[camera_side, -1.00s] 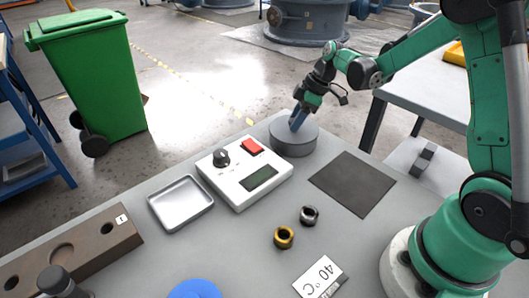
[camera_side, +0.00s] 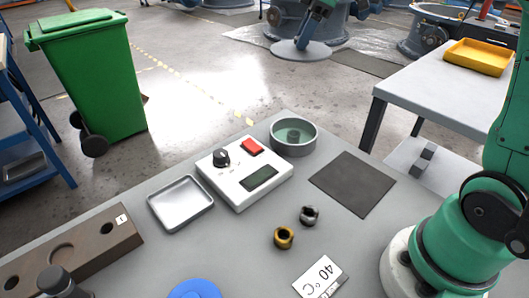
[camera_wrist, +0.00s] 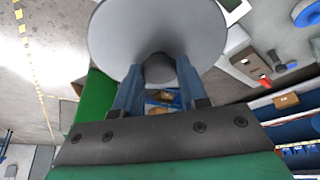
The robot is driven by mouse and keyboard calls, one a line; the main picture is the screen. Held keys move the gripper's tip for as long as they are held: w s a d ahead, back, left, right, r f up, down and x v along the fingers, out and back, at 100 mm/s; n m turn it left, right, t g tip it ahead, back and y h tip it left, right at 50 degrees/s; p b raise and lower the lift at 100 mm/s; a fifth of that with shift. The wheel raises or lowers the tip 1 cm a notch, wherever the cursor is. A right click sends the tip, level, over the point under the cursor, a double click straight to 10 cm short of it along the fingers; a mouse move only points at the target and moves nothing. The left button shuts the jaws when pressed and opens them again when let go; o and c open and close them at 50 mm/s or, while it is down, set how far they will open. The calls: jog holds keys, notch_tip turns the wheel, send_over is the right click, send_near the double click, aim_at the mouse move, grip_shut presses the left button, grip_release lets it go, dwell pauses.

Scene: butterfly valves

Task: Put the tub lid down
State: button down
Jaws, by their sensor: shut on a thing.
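The tub lid (camera_side: 299,52) is a flat grey disc held high, above and beyond the far edge of the bench in the side view. My gripper (camera_side: 304,34) is shut on its knob from above; the arm partly leaves the top of the picture. In the wrist view the lid (camera_wrist: 157,28) fills the top middle, its knob pinched between the two blue fingers of my gripper (camera_wrist: 158,84). The round grey tub (camera_side: 293,148) stands uncovered on the bench, with teal inside and a small dark object in the middle. The lid is well clear of the tub.
A white box (camera_side: 243,183) with red switch and display stands beside the tub. A dark mat (camera_side: 352,184), two small rings (camera_side: 284,237), a metal tray (camera_side: 181,204) and a 40 °C card (camera_side: 320,277) lie on the bench. Bare bench shows between them.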

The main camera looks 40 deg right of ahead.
jog(key=shift+s+r, duration=0.15)
jog(key=shift+r, duration=0.2)
jog(key=s+d+f+n+g+y, duration=0.1)
jog(key=s+n, duration=0.4)
jog(key=s, duration=0.4)
jog(key=n+g, duration=0.2)
jog(key=n, duration=0.2)
send_over(350, 182)
jog(key=d, duration=0.2)
notch_tip(350, 182, down, 2)
jog(key=f, duration=1.5)
jog(key=shift+a, duration=0.25)
jog(key=shift+f, duration=2.45)
jog(key=shift+f, duration=0.15)
jog(key=shift+c, duration=2.4)
grip_release()
